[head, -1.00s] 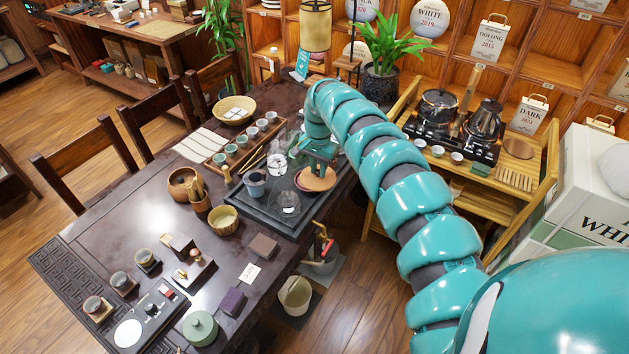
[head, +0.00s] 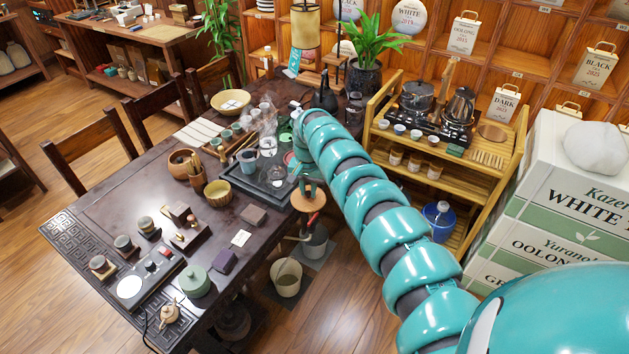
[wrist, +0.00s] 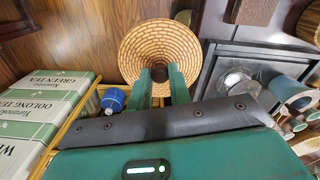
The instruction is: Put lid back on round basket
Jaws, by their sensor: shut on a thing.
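My gripper (wrist: 162,80) is shut on a round woven lid (wrist: 138,50), tan with brown rings, seen in the wrist view between and beyond the green fingers. In the head view the lid (head: 308,202) hangs below my gripper (head: 310,186), just off the right edge of the dark table, above the floor. A shallow round woven basket (head: 231,100) with pale pieces in it stands open on the table's far side. A deeper yellowish round container (head: 218,194) stands nearer. I cannot tell which one the lid belongs to.
The dark tea tray (head: 262,181) with cups lies left of my gripper. Buckets (head: 287,278) stand on the floor below. A wooden shelf cart (head: 455,165) and stacked tea boxes (head: 560,190) stand to the right. The table's middle (head: 140,185) is clear.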

